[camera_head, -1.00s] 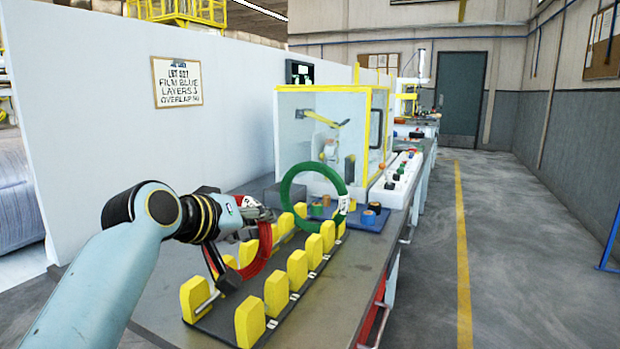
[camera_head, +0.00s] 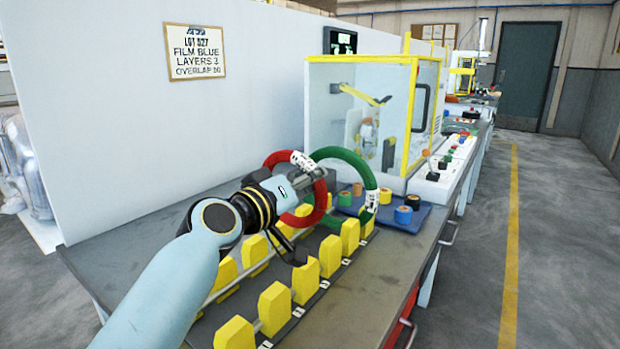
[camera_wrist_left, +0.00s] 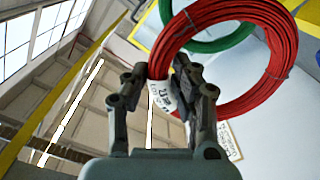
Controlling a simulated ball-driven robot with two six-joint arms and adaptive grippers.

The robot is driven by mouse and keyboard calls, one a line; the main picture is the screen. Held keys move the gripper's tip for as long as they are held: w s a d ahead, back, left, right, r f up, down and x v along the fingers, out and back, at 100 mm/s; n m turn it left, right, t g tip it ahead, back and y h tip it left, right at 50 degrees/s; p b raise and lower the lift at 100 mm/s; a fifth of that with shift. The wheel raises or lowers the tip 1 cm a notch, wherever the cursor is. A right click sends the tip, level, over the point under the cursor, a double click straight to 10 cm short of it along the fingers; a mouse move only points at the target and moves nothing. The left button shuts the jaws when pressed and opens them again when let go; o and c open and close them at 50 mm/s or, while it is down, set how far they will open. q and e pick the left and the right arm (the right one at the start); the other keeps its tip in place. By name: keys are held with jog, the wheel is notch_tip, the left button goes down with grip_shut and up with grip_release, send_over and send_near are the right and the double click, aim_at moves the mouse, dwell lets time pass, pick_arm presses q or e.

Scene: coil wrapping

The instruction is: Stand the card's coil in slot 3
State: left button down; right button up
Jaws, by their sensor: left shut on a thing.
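A red coil (camera_head: 278,157) with a white tag is held by my left gripper (camera_head: 316,180) above the far part of the rack. In the left wrist view the fingers (camera_wrist_left: 166,78) are shut on the rim of the red coil (camera_wrist_left: 284,70), beside its white tag. A green coil (camera_head: 346,152), also tagged, stands upright at the rack's far end, just behind the red one. The rack has two rows of yellow blocks (camera_head: 306,281) with slots between them; small white slot labels are too small to read. My right gripper is not in view.
A wall card (camera_head: 194,52) reads lot 527, film blue, layers 3, overlap 50. A blue mat (camera_head: 413,222) with several small tape rolls lies beyond the rack. A yellow-framed clear enclosure (camera_head: 360,100) stands behind. Bare bench top lies right of the rack.

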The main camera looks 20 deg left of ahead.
aim_at(311, 222)
pick_arm(q)
notch_tip(311, 222, down, 8)
jog(key=b, duration=0.7)
jog(key=shift+r, duration=0.25)
jog(key=shift+f+b, duration=0.6)
jog(key=shift+b, duration=0.05)
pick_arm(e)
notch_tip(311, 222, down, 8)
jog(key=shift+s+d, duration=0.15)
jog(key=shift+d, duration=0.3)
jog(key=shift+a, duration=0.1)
pick_arm(q)
jog(key=shift+f, duration=0.1)
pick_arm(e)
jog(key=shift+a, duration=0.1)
pick_arm(q)
jog(key=shift+f+b, duration=0.6)
jog(key=shift+b, duration=0.05)
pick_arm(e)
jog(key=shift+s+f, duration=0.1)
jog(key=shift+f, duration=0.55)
